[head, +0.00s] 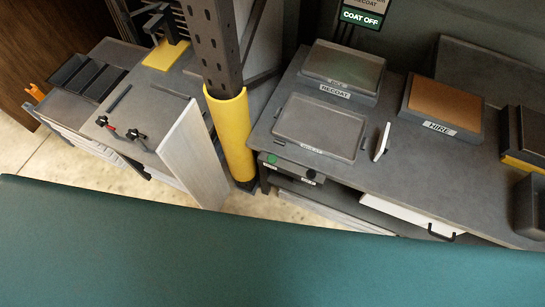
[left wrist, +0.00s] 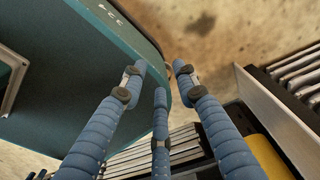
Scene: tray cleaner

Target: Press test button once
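A small green button (head: 271,159) sits on the front edge of the right-hand grey bench, beside a round black knob (head: 311,174). Each has a small label that is too small to read for certain. A lit sign (head: 362,19) above the bench reads "COAT OFF". My left gripper (left wrist: 160,78) shows only in the left wrist view. My right gripper is in neither view.
The grey bench (head: 390,150) carries a tray (head: 320,122), a "RECOAT" box (head: 343,68), a "HIRE" box (head: 445,103) and a small upright white plate (head: 382,141). A yellow-sleeved post (head: 231,130) stands left of the button. A pale panel (head: 192,160) stands further left.

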